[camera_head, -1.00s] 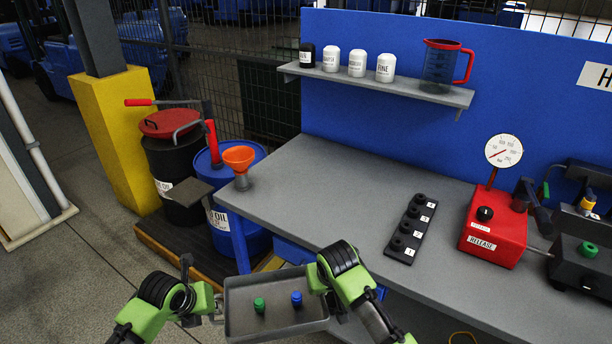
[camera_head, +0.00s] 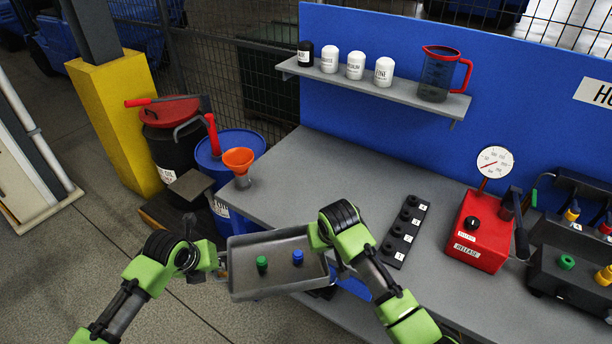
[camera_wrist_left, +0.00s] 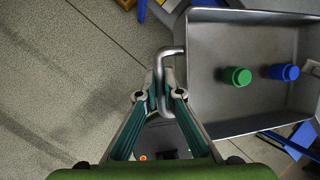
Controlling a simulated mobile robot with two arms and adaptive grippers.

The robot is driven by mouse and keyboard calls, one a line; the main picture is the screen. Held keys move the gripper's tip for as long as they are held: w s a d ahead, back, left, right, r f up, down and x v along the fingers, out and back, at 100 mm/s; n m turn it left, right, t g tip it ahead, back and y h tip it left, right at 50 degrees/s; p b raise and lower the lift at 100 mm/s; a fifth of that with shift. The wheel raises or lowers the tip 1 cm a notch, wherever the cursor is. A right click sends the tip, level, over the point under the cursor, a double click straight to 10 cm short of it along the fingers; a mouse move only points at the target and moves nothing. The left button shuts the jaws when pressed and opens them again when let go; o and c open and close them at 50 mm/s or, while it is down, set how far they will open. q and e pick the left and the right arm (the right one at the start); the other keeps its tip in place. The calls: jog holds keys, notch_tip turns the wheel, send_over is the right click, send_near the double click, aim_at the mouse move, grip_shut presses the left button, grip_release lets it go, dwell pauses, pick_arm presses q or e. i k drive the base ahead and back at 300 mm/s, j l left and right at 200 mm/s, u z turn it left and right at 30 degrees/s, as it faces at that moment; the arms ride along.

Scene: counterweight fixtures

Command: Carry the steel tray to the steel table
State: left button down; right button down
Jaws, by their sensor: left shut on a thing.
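The steel tray (camera_head: 243,283) is a shallow grey pan, held up near the front left edge of the grey table (camera_head: 310,170). A green piece (camera_head: 262,263) and a blue piece (camera_head: 298,257) stand in it. My left gripper (camera_head: 217,264) is at the tray's left end. In the left wrist view my left gripper (camera_wrist_left: 160,97) is shut on the tray's bent metal handle (camera_wrist_left: 158,72), with the tray (camera_wrist_left: 245,45) to the right. My right gripper (camera_head: 326,238) is at the tray's right end. Its fingers are mostly hidden, so its grip is unclear.
The table holds an orange funnel (camera_head: 239,160), a black numbered block (camera_head: 405,232) and a red gauge unit (camera_head: 478,235). A black drum (camera_head: 170,160) and a blue drum (camera_head: 230,150) stand left of it. The table's middle is clear.

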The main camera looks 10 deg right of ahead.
aim_at(304, 186)
jog(key=i+l, duration=0.4)
jog(key=i, duration=0.2)
jog(key=i+l, duration=0.45)
jog(key=i, duration=0.1)
